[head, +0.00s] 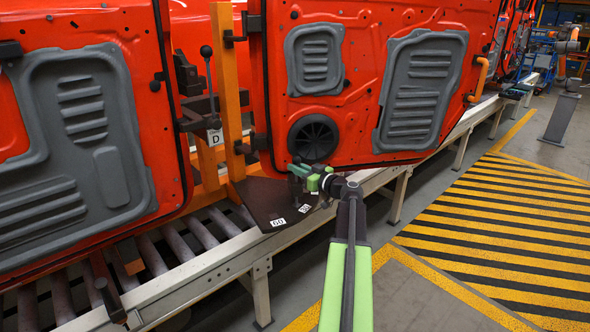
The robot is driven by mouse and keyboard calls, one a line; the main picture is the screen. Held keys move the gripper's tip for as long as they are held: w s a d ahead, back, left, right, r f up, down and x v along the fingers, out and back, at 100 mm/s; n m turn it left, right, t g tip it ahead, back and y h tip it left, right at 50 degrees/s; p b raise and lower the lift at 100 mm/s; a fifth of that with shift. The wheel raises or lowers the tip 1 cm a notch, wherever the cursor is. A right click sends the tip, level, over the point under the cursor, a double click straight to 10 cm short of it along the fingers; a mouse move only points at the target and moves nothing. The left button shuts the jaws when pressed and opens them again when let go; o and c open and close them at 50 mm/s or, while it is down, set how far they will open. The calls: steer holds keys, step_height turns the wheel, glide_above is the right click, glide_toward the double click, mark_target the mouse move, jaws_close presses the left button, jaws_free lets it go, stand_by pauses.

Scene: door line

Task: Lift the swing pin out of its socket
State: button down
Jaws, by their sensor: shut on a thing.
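My gripper (300,172) is at the end of my green and grey arm, low in front of the red door. It is shut on the swing pin (295,192), a small dark upright piece mostly hidden by the jaws. The pin is over a dark plate (262,196) with white labels "60" and "30". The socket is hidden or too small to make out, so I cannot tell whether the pin's lower end is in it.
A red door (365,65) with grey panels hangs close behind my gripper. Another red door (75,140) hangs at left. An orange post (226,95) rises between them. A roller conveyor (205,268) runs below. Striped floor (500,240) at right is clear.

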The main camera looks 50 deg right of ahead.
stand_by(0.3)
step_height(320, 180, up, 5)
steer(key=p, duration=0.5)
steer(key=shift+d+f, duration=0.1)
steer(key=shift+f, duration=0.1)
steer(key=c, duration=1.7)
jaws_free()
steer(key=shift+w, duration=0.1)
steer(key=o, duration=0.3)
steer(key=shift+r, duration=0.15)
steer(key=shift+s, duration=0.2)
steer(key=s, duration=1.7)
steer(key=shift+s, duration=0.1)
